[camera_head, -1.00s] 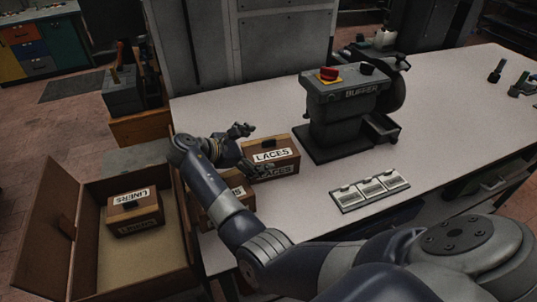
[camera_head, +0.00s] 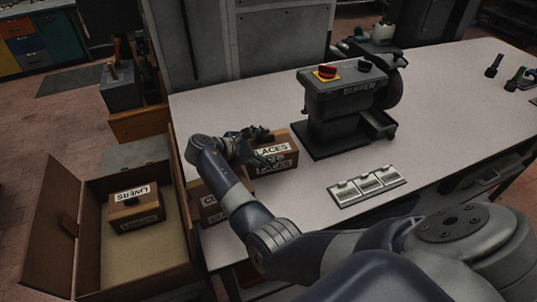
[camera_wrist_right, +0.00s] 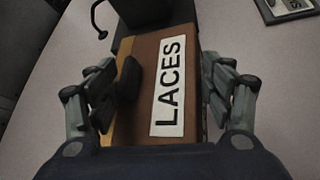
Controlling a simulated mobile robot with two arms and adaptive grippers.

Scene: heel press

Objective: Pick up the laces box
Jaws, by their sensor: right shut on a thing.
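The laces box (camera_head: 287,160) is a brown box with a white label reading LACES. It sits on the light table, just left of the buffer machine. My right gripper (camera_head: 262,148) is at the box, its fingers shut on it. In the right wrist view the laces box (camera_wrist_right: 160,85) lies between the two fingers, one on each side, with its label facing the camera. In the head view my gripper hides part of the box's left side and top. My left gripper is not in view.
The buffer machine (camera_head: 341,105) stands close right of the box. Another brown labelled box (camera_head: 211,210) is partly hidden behind my arm. A wooden crate (camera_head: 85,190) at the left holds the liners box (camera_head: 136,208). A plate with three small panels (camera_head: 366,185) lies on the table.

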